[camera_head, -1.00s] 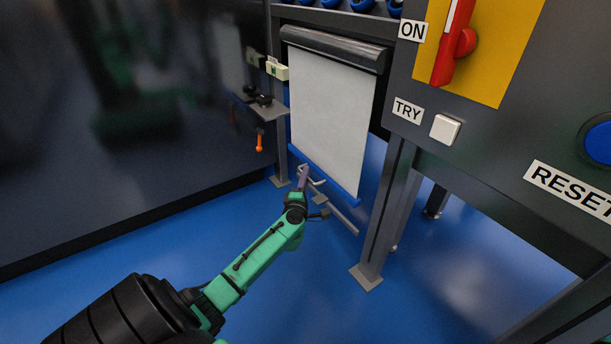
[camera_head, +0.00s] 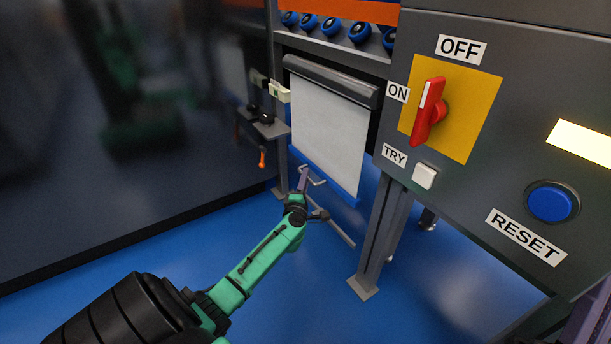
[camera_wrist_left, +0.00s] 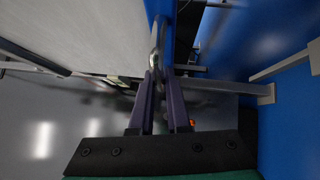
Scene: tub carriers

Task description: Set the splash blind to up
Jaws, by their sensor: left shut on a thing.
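The splash blind (camera_head: 328,125) is a white sheet hanging from a dark roller (camera_head: 332,80) in a grey frame. It is partly down, with a blue bar (camera_head: 345,194) along its lower edge. My left gripper (camera_head: 303,178) is at this lower edge, shut on the blind's light metal handle (camera_head: 317,182). In the left wrist view my purple fingers (camera_wrist_left: 160,90) close around the metal handle (camera_wrist_left: 155,48), beside the blue bar (camera_wrist_left: 168,35) and the white sheet (camera_wrist_left: 90,35).
At right stands a grey panel with a red switch (camera_head: 428,112), a white TRY button (camera_head: 425,175) and a blue RESET button (camera_head: 551,203). A grey post (camera_head: 378,240) stands right of the blind. A small shelf (camera_head: 270,130) is at its left. Blue floor (camera_head: 310,290) is open in front.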

